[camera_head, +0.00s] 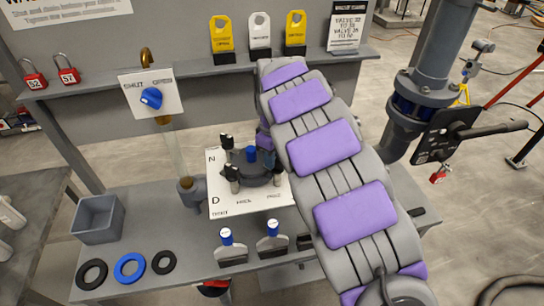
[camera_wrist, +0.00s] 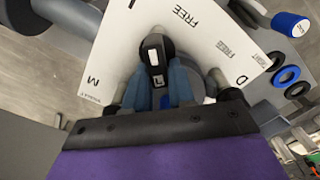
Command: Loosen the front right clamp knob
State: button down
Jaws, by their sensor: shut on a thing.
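The filter press (camera_head: 262,178) is a dark round body with a blue top piece (camera_head: 251,154), on a white lettered plate (camera_head: 235,206). Black clamp knobs stand at its left side: a rear one (camera_head: 227,142) and a front one (camera_head: 232,175). My arm hides its right side in the head view. In the wrist view my gripper (camera_wrist: 158,76) has its blue-grey fingers closed around a black knob with a white mark, the front right clamp knob (camera_wrist: 155,50). It stands near the FREE lettering on the plate (camera_wrist: 205,30).
A grey bin (camera_head: 98,219), black and blue rings (camera_head: 130,267) and two blue-capped tools (camera_head: 226,237) lie on the bench around the plate. A shelf behind holds yellow and white tags (camera_head: 221,38) and red padlocks (camera_head: 35,80). A blue valve knob (camera_head: 151,98) and pipe stand left.

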jog(key=shift+r+m+p, duration=0.1)
jog(key=shift+m+p, duration=0.2)
jog(key=shift+p, duration=0.05)
jog(key=m+p, duration=0.2)
jog(key=p, duration=0.1)
jog(key=shift+w+d+r+m, duration=0.1)
jog(key=shift+w+m, duration=0.1)
jog(key=shift+m, duration=0.2)
jog(key=m+p, duration=0.2)
jog(key=m, duration=0.1)
jog(key=m+p, duration=0.1)
jog(key=shift+w+d, duration=0.2)
jog(key=shift+d, duration=0.05)
jog(key=m+p, duration=0.1)
jog(key=m, duration=0.1)
jog(key=m+p, duration=0.1)
jog(key=m, duration=0.1)
jog(key=m+p, duration=0.1)
jog(key=m, duration=0.1)
jog(key=shift+d, duration=0.4)
jog(key=shift+d+f+m+p, duration=0.15)
jog(key=shift+m+p, duration=0.25)
jog(key=shift+m, duration=0.55)
jog(key=shift+d+f+m+p, duration=0.1)
jog(key=shift+m+p, duration=0.25)
jog(key=shift+m, duration=1)
jog(key=c, duration=1)
grip_release()
jog(key=shift+c, duration=0.2)
